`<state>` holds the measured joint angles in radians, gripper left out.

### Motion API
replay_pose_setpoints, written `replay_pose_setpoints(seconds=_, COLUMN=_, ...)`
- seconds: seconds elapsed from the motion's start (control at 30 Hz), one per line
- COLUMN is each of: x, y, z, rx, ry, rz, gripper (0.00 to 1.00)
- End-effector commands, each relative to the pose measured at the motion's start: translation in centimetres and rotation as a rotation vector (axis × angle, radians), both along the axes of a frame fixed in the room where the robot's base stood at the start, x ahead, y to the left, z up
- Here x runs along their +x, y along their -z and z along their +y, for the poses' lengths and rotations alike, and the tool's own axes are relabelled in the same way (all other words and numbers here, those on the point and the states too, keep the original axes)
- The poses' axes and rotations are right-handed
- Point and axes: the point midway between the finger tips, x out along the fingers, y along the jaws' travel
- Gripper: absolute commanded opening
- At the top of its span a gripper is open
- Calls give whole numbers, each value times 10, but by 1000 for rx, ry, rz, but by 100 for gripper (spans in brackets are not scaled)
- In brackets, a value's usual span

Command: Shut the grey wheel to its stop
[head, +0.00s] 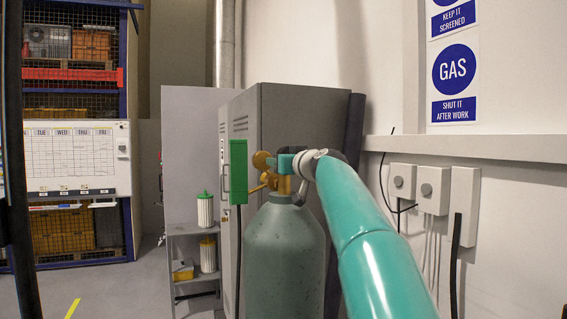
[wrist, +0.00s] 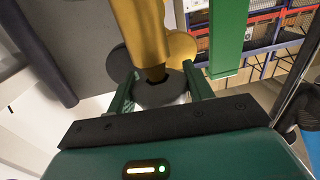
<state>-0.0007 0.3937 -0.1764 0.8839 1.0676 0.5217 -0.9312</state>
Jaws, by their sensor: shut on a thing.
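A grey-green gas cylinder (head: 285,255) stands upright in front of a grey cabinet, with a brass valve (head: 283,185) on top. In the wrist view the brass valve body (wrist: 142,35) runs down to a dark grey wheel (wrist: 160,95). My gripper (wrist: 161,82) has one green finger on each side of the wheel and is shut on it. In the head view my gripper and arm come from the right to the top of the cylinder and hide the wheel. How far the wheel is turned cannot be told.
A green upright panel (head: 238,171) stands just left of the valve and shows close by in the wrist view (wrist: 228,38). The grey cabinet (head: 300,110) is behind the cylinder. A small shelf (head: 190,230) is at left. Wall boxes (head: 432,190) are at right.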

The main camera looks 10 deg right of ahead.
Motion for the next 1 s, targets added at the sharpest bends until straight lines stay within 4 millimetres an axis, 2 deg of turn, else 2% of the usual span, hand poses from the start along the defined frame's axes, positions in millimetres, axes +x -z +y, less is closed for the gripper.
replay_pose_setpoints(seconds=1.0, x=3, y=8, z=-3, rx=-13, ry=602, rz=12, gripper=29)
